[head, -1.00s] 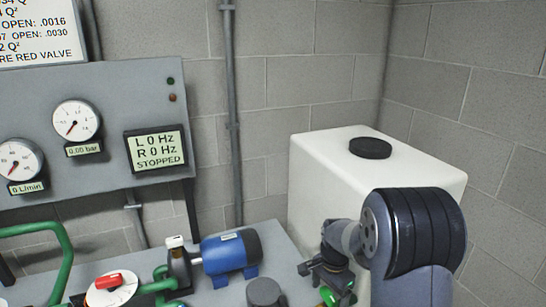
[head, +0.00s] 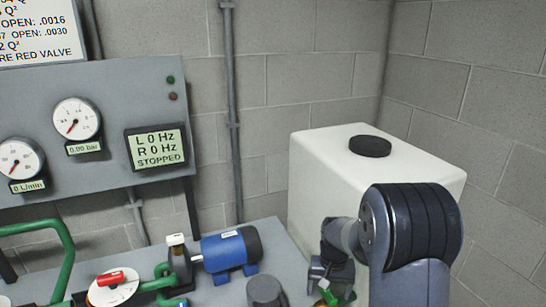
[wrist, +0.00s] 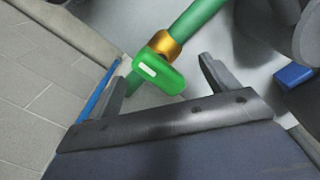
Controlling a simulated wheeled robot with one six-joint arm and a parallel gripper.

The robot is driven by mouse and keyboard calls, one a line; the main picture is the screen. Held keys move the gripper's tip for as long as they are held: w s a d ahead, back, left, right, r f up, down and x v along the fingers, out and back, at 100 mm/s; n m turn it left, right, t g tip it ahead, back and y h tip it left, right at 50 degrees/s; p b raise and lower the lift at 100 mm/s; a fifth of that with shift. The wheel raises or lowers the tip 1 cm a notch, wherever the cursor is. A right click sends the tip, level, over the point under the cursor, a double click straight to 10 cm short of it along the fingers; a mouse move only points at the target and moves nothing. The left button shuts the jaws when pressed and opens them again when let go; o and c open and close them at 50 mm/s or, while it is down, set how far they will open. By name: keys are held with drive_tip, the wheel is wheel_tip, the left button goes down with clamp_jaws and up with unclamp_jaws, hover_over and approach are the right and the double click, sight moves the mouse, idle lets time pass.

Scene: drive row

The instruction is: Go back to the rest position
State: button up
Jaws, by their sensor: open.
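My arm stands at the right of the head view, in front of the white tank (head: 310,190). My gripper (head: 322,284) hangs low beside the tank, partly hidden by my own arm. In the wrist view my gripper (wrist: 162,70) is open, its two fingers apart. A green valve handle (wrist: 160,74) with a white mark shows between and just beyond the fingertips. It sits by a brass fitting (wrist: 163,45) on a green pipe (wrist: 198,20). I see no finger closed on the handle; the exact gap to it cannot be told.
A blue motor pump (head: 230,250) and a red-handled valve (head: 111,278) stand on the grey bench left of my gripper. A grey cylindrical part (head: 265,291) is close to it. The display (head: 157,148) reads L 0 Hz, R 0 Hz, STOPPED. Both gauges read zero.

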drive_tip(key=n+p, duration=0.1)
drive_tip(key=n, duration=0.5)
drive_tip(key=shift+r, duration=1.4)
drive_tip(key=shift+f, duration=0.1)
